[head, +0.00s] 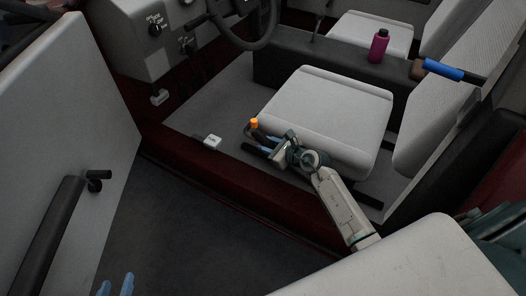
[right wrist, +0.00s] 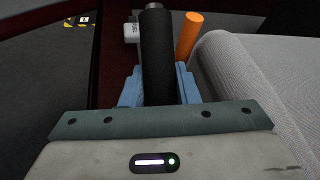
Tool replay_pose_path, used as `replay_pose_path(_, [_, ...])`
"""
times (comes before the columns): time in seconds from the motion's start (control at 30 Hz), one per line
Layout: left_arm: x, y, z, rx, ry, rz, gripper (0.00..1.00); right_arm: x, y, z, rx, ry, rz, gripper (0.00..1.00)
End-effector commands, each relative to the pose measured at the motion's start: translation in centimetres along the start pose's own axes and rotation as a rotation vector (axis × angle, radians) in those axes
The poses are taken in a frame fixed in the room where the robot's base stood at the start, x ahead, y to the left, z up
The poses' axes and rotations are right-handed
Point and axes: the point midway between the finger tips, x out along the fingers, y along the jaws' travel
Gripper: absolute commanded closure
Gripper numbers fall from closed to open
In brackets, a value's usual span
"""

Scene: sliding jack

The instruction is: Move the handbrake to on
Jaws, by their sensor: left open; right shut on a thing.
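The handbrake appears to be the black lever with a silver tip (right wrist: 156,60) in the right wrist view. It points away from the camera, between the two blue fingers of my right gripper (right wrist: 158,85), which are shut on it. In the head view the right gripper (head: 264,145) is low beside the front edge of the near seat, with the dark end of the lever (head: 247,148) sticking out past it. The lever's base is hidden. My left gripper (head: 117,286) shows only its blue fingertips at the bottom left, apart and empty.
An orange cylinder (head: 254,123) stands close beside the lever. A small white labelled block (head: 212,142) lies near the door sill. The near seat (head: 330,115) borders the right gripper. The open door (head: 70,140) is at the left. A purple bottle (head: 379,46) stands on the console.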

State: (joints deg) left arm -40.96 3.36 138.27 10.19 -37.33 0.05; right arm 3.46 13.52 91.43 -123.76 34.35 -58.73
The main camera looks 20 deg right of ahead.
Motion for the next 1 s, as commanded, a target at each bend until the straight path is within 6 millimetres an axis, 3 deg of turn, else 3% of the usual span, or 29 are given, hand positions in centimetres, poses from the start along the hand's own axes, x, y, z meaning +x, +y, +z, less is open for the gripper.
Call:
replay_pose_path(0.4, [0.2,-0.1,-0.9,0.006,0.043,0.0,0.58,-0.4,-0.1,0.3,0.005,-0.018,-0.002,1.0])
replay_pose_path(0.43, [0.2,-0.1,-0.9,0.006,0.043,0.0,0.58,-0.4,-0.1,0.3,0.005,-0.017,-0.002,0.66])
replay_pose_path(0.5, [0.2,-0.1,-0.8,0.006,0.043,0.0,0.58,-0.4,-0.1,0.2,0.005,-0.017,-0.002,0.52])
replay_pose_path(0.53, [0.2,-0.1,-0.8,0.006,0.042,0.0,0.58,-0.3,-0.1,0.3,0.005,-0.017,-0.002,0.5])
replay_pose_path(1.0, [0.1,0.0,-0.6,0.004,0.018,0.002,0.58,-0.8,-1.1,0.5,0.003,-0.018,-0.001,0.5])
